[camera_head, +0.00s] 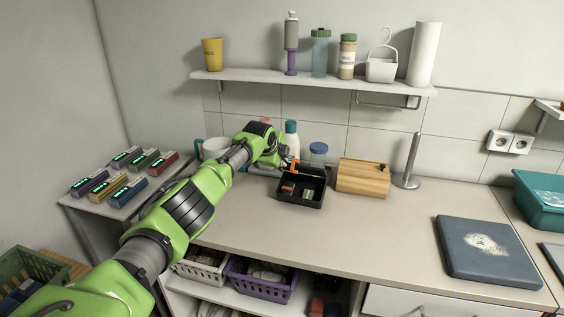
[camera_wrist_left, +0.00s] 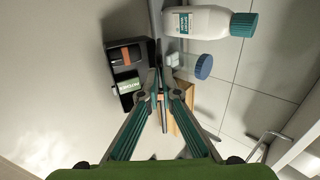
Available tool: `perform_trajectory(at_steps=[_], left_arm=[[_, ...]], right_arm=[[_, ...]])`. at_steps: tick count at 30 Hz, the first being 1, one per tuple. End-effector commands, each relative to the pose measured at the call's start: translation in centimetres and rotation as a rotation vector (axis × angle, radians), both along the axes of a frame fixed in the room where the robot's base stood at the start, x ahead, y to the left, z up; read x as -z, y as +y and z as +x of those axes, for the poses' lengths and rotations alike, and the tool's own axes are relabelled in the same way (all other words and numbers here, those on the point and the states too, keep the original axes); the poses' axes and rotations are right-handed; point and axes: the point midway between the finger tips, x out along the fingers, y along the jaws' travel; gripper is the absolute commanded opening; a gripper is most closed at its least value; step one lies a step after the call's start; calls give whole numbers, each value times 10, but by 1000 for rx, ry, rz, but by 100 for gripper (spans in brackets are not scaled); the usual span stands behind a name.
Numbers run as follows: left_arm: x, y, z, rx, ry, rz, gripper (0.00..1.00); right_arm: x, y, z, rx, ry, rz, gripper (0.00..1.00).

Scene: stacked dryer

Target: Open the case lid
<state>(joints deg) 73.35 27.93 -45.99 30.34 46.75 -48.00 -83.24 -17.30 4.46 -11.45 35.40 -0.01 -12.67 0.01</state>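The black case (camera_head: 301,203) stands on the counter near the wall with its inside showing. It holds a dark and orange item and a green labelled item (camera_wrist_left: 128,88). A dark panel that looks like its lid (camera_head: 311,170) stands up at the back edge. My left gripper (camera_head: 292,166) is at that panel, above the back left of the case. In the left wrist view, the fingertips of my left gripper (camera_wrist_left: 160,76) are close together beside the open case (camera_wrist_left: 113,55). A thin dark edge shows by them; whether they grip it is unclear. My right gripper is out of view.
A wooden box (camera_head: 363,178) stands right of the case, with a steel paper holder (camera_head: 410,165) beyond. A white bottle with a teal cap (camera_wrist_left: 195,22) and a blue-capped jar (camera_head: 318,152) stand behind. The counter's front middle is clear.

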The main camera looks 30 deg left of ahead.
Motion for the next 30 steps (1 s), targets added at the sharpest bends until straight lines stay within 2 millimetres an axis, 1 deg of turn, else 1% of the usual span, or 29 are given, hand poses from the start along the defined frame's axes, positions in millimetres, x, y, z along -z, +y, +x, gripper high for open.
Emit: perform_trajectory(at_steps=[1,3,14,17,24,27,30], left_arm=[[-1,0,0,1,-2,0,0],[-1,0,0,1,-2,0,0],[-1,0,0,1,-1,-1,0],[-1,0,0,0,-1,0,21],[0,0,0,0,-1,0,21],[0,0,0,0,-1,0,21],[-2,0,-1,-1,0,-1,21]], right_arm=[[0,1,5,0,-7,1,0],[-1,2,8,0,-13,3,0],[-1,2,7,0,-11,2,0],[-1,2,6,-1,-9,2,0],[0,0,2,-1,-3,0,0],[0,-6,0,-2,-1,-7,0],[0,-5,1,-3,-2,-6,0]])
